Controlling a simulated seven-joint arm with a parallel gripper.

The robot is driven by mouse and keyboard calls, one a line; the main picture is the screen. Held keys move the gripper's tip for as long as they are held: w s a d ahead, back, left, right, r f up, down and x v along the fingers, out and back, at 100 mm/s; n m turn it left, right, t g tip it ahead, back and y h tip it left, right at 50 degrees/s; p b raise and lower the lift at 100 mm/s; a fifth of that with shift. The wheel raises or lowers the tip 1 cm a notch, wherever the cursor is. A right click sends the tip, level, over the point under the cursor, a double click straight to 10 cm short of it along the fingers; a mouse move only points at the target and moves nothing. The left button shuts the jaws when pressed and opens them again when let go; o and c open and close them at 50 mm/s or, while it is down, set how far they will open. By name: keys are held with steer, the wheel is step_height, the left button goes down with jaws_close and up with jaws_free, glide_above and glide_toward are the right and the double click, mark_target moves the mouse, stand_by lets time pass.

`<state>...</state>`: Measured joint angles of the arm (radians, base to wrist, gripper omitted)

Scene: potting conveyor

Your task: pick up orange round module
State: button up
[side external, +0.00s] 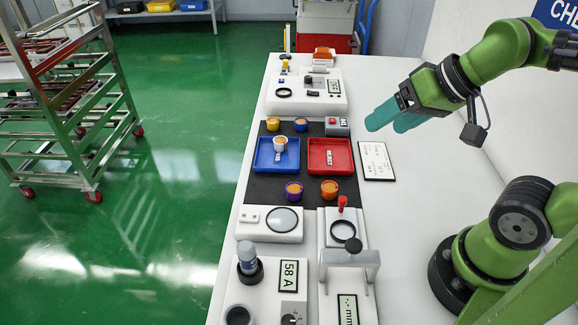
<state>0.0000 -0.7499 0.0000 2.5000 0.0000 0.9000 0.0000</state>
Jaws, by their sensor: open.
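The orange round module (329,189) stands upright on the dark mat (258,200), just in front of the red tray (351,169). A purple round module (293,190) with an orange-looking top stands to its left, a small gap apart. My gripper (383,122) has teal fingers and hangs in the air to the right of the mat, above the white table. It is open, with nothing seen in it, and is well apart from the orange module, up and to the right of it in the picture.
A blue tray (262,165) holds a white round module (280,143). Yellow (272,123) and blue (301,124) modules stand behind it. A fixture with a red-knobbed lever (342,203) rises close in front of the orange module. A white card (376,162) lies right of the mat.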

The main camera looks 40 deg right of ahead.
steer(key=shift+o, duration=0.2)
steer(key=n+g+h, duration=0.2)
steer(key=n+g, duration=0.5)
steer(key=n, duration=0.1)
glide_above(327, 188)
step_height(327, 188, down, 6)
step_height(327, 188, down, 17)
steer(key=shift+r, duration=0.1)
steer(key=shift+c, duration=0.3)
